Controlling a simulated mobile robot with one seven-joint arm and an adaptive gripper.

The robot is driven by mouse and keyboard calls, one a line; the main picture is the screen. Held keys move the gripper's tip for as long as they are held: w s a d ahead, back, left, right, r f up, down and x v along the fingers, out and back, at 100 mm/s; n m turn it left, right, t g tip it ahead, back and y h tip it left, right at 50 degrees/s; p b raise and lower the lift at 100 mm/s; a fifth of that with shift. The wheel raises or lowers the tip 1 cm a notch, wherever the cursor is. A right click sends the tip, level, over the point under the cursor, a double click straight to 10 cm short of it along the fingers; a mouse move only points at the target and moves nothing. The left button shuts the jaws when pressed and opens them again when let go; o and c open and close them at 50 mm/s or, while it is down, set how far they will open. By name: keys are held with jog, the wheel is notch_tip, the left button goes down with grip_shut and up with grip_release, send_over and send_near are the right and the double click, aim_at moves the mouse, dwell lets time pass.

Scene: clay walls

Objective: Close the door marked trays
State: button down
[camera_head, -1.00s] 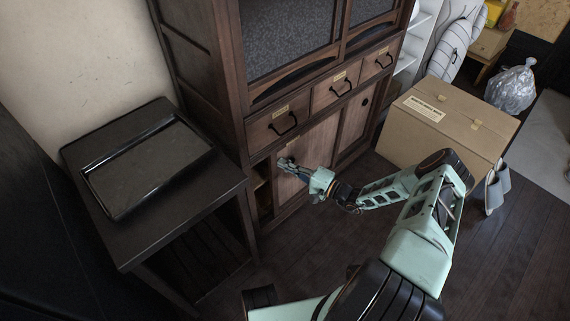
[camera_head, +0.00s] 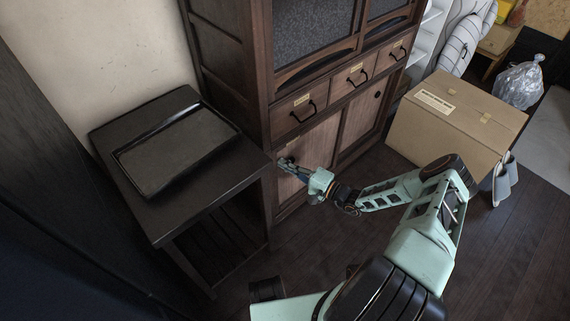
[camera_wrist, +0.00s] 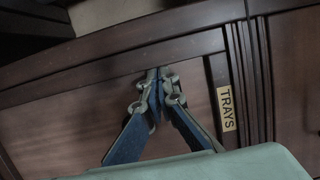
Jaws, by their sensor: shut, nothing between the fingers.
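The door marked trays (camera_head: 318,145) is a brown wooden sliding panel low in the dark cabinet. Its TRAYS label (camera_wrist: 227,110) shows on the frame in the wrist view, where the door panel (camera_wrist: 60,128) also fills much of the picture. My gripper (camera_head: 284,162) is at the door's left part. In the wrist view my gripper (camera_wrist: 155,74) is shut and empty, its fingertips at the inner edge of the door's left frame strip. Contact is hard to tell. No open gap shows beside that strip, though the side table hides part of the lower left.
A black side table (camera_head: 180,215) with a tray (camera_head: 178,152) on it stands close left of the cabinet. Drawers (camera_head: 303,110) with dark handles sit above the doors. A cardboard box (camera_head: 450,130) stands to the right. Dark floor (camera_head: 330,245) is clear in front.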

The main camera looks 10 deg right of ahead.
jog(key=shift+s+a, duration=0.3)
jog(key=shift+a, duration=0.1)
jog(key=w+d+b, duration=0.1)
jog(key=d+b, duration=0.1)
jog(key=w+d+b, duration=0.1)
jog(key=shift+w+d+f, duration=0.3)
jog(key=shift+d, duration=0.1)
jog(key=p, duration=0.3)
send_near(285, 156)
jog(key=v, duration=0.3)
jog(key=shift+d+r, duration=0.25)
jog(key=shift+r, duration=0.05)
